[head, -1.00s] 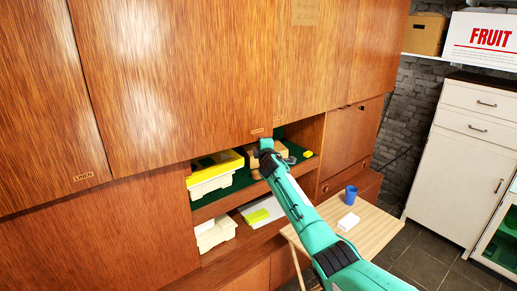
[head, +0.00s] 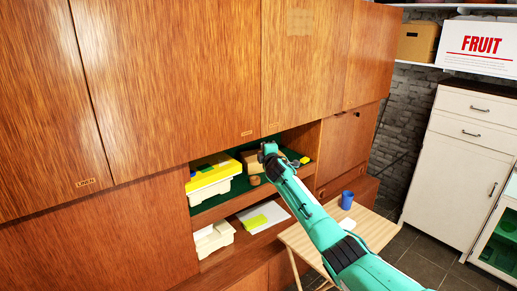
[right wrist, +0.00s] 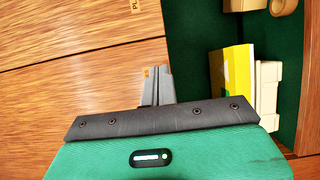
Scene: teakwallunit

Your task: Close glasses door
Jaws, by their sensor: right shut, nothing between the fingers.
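The upper door in the middle of the wall unit (head: 175,80), whose small corner label is too small to read, is most likely the glasses door. It looks flush or nearly flush with its neighbour, with a thin seam between them. In the right wrist view this door (right wrist: 70,95) lies below the seam. My right gripper (head: 266,152) is at the door's lower right corner, in front of the open shelf. In the right wrist view the shut, empty fingers (right wrist: 157,85) overlap the door's lower edge beside an orange label. I cannot tell if they touch it. My left gripper is out of view.
The door to the right (head: 310,60) has a label beginning "PL" in the right wrist view. The shelf below holds a yellow-lidded white box (head: 212,180) and a brown carton. A small table (head: 375,230) with a blue cup (head: 347,200) stands close under my right arm.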

